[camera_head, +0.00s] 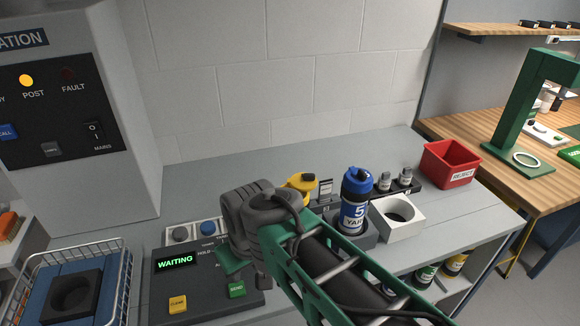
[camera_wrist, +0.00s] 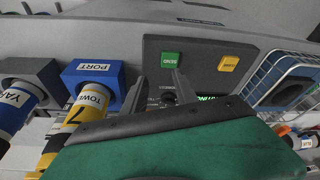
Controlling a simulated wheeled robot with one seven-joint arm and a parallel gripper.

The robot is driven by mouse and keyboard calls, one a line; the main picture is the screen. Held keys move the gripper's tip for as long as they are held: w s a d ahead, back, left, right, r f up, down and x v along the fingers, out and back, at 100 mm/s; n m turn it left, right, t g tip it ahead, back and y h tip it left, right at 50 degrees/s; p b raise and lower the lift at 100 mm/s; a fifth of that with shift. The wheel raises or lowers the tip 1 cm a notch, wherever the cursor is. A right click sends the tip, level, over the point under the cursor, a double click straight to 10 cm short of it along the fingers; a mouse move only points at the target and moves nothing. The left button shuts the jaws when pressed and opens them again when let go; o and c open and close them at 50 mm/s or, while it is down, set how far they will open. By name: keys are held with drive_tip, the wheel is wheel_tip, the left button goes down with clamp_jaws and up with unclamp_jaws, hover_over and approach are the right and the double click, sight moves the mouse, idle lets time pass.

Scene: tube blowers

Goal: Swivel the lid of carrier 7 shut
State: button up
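Carrier 7 is yellow with a white band. In the head view only its yellow top (camera_head: 300,184) with a dark cap shows, behind my arm; the rest is hidden.
The control panel (camera_head: 205,265) reads WAITING. Blue carrier 5 (camera_head: 354,208) stands upright right of carrier 7. Beyond it are a white holder (camera_head: 416,222) and a red REJECT bin (camera_head: 452,160). A wire basket (camera_head: 122,285) stands left. The grey bench behind is clear.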

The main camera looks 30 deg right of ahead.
drive_tip(key=w+d+r+n+g+p, duration=0.1)
drive_tip(key=w+d+r+n+p, duration=0.1)
drive_tip(key=w+d+r, duration=0.3)
drive_tip(key=w+d+r+n+p, duration=0.1)
drive_tip(key=w+d+r+n, duration=0.1)
drive_tip(key=r, duration=0.4)
wheel_tip(320, 180, up, 9)
drive_tip(key=n+g+p, duration=0.2)
drive_tip(key=n+p, duration=0.1)
drive_tip(key=n, duration=0.3)
hover_over(307, 174)
drive_tip(key=shift+w+a+f, duration=0.1)
drive_tip(key=shift+a+f, duration=0.1)
drive_tip(key=shift+a, duration=0.15)
drive_tip(key=f+b, duration=0.7)
drive_tip(key=shift+d, duration=0.35)
drive_tip(key=shift+f+b, duration=0.3)
drive_tip(key=shift+r, duration=0.1)
drive_tip(key=shift+c, duration=0.4)
clamp_jaws()
